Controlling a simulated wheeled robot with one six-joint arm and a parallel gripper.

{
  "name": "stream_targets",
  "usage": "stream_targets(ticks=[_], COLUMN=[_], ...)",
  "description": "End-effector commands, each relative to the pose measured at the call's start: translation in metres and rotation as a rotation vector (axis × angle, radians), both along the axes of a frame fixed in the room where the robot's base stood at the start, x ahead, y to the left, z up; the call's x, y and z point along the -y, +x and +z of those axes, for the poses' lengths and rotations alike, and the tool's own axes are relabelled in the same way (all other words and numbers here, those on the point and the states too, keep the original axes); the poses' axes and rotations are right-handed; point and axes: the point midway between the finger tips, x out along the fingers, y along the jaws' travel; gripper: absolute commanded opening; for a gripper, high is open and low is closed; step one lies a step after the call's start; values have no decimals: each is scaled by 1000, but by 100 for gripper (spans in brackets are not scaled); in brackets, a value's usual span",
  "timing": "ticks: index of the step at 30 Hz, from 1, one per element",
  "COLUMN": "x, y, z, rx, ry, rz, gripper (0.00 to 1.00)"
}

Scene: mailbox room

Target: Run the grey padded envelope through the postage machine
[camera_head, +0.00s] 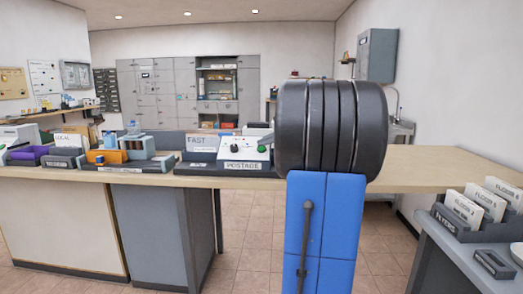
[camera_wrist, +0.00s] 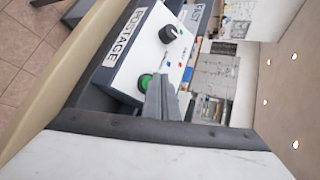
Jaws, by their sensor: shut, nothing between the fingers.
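The postage machine (camera_head: 238,166) stands on the counter, just left of my arm. It is white with a dark base, a "POSTAGE" label, a dark knob and a green button (camera_head: 262,148). In the wrist view the machine (camera_wrist: 138,62) appears tilted, with its green button (camera_wrist: 145,82) close to my gripper (camera_wrist: 160,88). My gripper is shut and empty, its grey fingertips beside the button; I cannot tell whether they touch. My arm hides the gripper in the head view. I cannot make out a grey padded envelope in either view.
A "FAST" sign (camera_head: 201,142) stands behind the machine's left side. Left along the counter (camera_head: 430,173) are an orange item (camera_head: 106,156), a purple bin (camera_head: 27,154) and a "LOCAL" sign (camera_head: 65,140). Right of my arm the counter is clear. A dark folder rack (camera_head: 468,229) stands at front right.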

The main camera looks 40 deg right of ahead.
Motion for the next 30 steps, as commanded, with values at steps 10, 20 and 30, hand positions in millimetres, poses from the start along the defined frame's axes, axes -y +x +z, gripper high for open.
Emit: stream_targets(ticks=[10, 20, 30], x=[1, 4, 4], y=[1, 3, 3], z=[-2, -7, -7], rx=[0, 0, 0], ry=[0, 0, 0], rz=[0, 0, 0], gripper=[0, 0, 0])
